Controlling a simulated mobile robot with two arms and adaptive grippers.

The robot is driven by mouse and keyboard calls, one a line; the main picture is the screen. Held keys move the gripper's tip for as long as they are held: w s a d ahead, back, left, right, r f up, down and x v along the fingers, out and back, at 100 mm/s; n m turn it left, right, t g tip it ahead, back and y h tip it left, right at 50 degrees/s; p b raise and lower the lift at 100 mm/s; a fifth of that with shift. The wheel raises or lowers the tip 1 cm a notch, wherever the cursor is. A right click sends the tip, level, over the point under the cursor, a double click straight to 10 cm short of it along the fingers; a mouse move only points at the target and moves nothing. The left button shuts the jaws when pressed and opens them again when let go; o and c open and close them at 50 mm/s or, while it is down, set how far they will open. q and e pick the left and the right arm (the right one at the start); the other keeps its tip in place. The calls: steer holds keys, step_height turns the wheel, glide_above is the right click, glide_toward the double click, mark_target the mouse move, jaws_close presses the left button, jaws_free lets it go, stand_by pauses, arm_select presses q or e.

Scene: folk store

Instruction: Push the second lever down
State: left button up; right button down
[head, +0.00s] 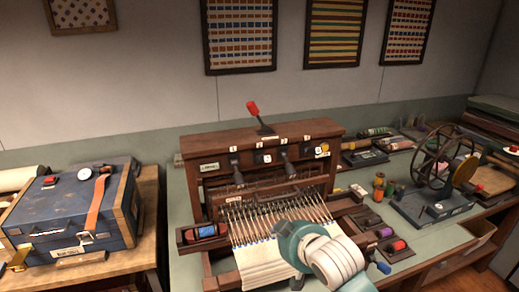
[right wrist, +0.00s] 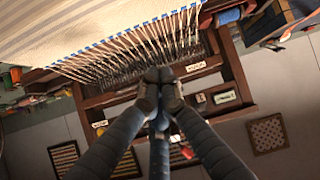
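The wooden loom (head: 320,128) stands on the green table. Its top beam has several numbered tags. The second lever (head: 258,115) is tilted up above the beam and has a red tip. Two dark levers, one left (head: 237,174) and one right (head: 287,168), hang down in front of the beam. In the right wrist view the loom appears upside down, and the red tip (right wrist: 187,152) shows between fingers. My right gripper (right wrist: 160,77) has its fingertips together with nothing visible between them. In the head view my right arm hides it. My left gripper is not in view.
A blue case (head: 70,220) stands on the left table. A spoked wheel device (head: 440,205) and small trays with spools are on the right. Threads and cloth (head: 262,262) stretch across the loom's front.

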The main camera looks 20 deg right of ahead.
steer(key=w+r+t, duration=0.1)
steer(key=w+r, duration=0.2)
steer(key=r, duration=0.4)
steer(key=w+d+r+t, duration=0.1)
steer(key=w+r+t, duration=0.1)
steer(key=w+r, duration=0.3)
steer(key=w+r+t, duration=0.1)
steer(key=w+r, duration=0.1)
steer(key=r, duration=0.6)
steer(key=p, duration=0.5)
glide_above(263, 156)
steer(key=x, duration=0.2)
steer(key=shift+s+a+f, duration=0.1)
steer(key=shift+a+f, duration=0.1)
steer(key=shift+f, duration=0.2)
steer(key=f, duration=0.2)
steer(key=s+f+p, duration=0.1)
steer(key=shift+s+d, duration=0.1)
steer(key=shift+d, duration=0.15)
steer(key=shift+s+d+f, duration=0.15)
steer(key=shift+s+f, duration=0.1)
steer(key=shift+s, duration=0.1)
steer(key=shift+f, duration=0.15)
steer(key=shift+w, duration=0.1)
steer(key=shift+f+t, duration=0.1)
steer(key=shift+t, duration=0.2)
